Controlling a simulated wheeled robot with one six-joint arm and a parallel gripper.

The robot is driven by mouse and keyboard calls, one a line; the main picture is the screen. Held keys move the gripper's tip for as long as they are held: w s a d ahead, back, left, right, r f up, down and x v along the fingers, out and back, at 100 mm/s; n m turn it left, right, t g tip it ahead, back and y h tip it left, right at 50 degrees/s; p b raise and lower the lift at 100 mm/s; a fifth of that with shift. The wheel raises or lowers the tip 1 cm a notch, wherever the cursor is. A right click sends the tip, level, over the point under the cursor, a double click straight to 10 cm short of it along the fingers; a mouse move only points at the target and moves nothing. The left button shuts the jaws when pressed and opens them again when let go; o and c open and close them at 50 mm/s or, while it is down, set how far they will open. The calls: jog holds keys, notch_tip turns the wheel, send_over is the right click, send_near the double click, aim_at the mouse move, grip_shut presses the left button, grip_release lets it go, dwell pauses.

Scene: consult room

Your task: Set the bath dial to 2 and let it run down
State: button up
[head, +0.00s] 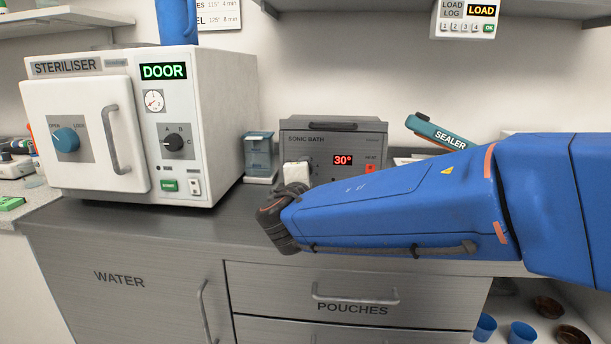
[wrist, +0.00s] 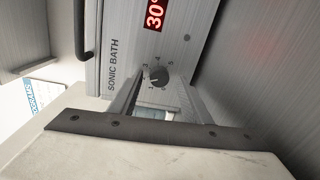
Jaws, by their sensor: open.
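The sonic bath (head: 291,136) is a grey box on the counter, with a lid handle on top and a red display (head: 343,160) reading 30°. Its small dark round dial (wrist: 159,76) shows in the wrist view with numbers around it; I cannot tell surely which number it points at. The dial is hidden behind my gripper and arm in the head view. My gripper (head: 297,177) is in front of the bath's lower left face. In the wrist view my gripper (wrist: 157,103) is open, its fingers pointing at the panel just short of the dial, with nothing between them.
The white steriliser (head: 225,110) stands to the left, its door shut and its panel lit DOOR. A blue-grey clear container (head: 260,155) sits between it and the bath. A red heat switch (head: 370,168) is on the bath's right. A teal sealer (head: 432,130) is behind my arm.

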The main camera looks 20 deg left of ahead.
jog(key=v, duration=1.7)
jog(key=shift+s, duration=0.1)
